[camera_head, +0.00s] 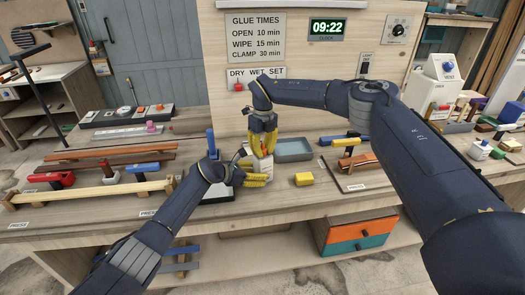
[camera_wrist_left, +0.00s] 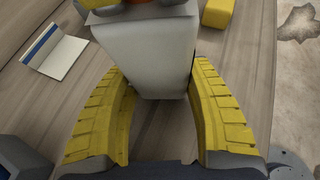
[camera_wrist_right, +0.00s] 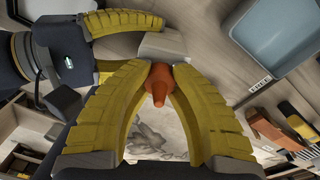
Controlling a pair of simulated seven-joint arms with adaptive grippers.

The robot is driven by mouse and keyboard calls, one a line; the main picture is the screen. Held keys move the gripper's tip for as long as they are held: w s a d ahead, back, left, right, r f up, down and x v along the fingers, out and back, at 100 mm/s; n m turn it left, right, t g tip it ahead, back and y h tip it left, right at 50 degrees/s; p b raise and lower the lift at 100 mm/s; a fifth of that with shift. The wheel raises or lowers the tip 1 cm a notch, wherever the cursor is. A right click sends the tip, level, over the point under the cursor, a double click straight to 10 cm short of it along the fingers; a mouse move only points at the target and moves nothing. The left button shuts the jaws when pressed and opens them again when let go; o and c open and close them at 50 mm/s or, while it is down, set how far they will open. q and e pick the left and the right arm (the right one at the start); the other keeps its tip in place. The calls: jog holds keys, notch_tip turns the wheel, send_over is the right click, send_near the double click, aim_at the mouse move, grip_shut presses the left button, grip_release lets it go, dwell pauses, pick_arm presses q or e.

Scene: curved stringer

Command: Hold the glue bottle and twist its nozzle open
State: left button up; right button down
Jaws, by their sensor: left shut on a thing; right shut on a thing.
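The glue bottle (camera_wrist_left: 150,55) has a pale grey-white body and stands on the bench; it also shows in the head view (camera_head: 262,166), largely hidden by my grippers. My left gripper (camera_head: 256,180) is shut on the bottle's body, one yellow finger on each side in the left wrist view (camera_wrist_left: 163,105). The orange nozzle (camera_wrist_right: 159,82) sits on top of the bottle. My right gripper (camera_head: 263,145) is above the left one and shut on the nozzle, with its yellow fingers either side of it in the right wrist view (camera_wrist_right: 160,75).
A yellow block (camera_head: 304,179) lies right of the bottle, near the bench's front. A blue-grey tray (camera_head: 293,150) is behind it. Wooden strips and clamps (camera_head: 100,190) fill the bench's left side. A sign panel (camera_head: 300,50) stands behind the grippers.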

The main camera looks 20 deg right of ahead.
jog(key=shift+n, duration=1.5)
jog(key=c, duration=1)
grip_release()
jog(key=shift+c, duration=0.2)
jog(key=r, duration=1.2)
jog(key=shift+w+d, duration=0.15)
jog(key=shift+w, duration=0.05)
pick_arm(q)
jog(key=o, duration=1.6)
jog(key=shift+c, duration=0.2)
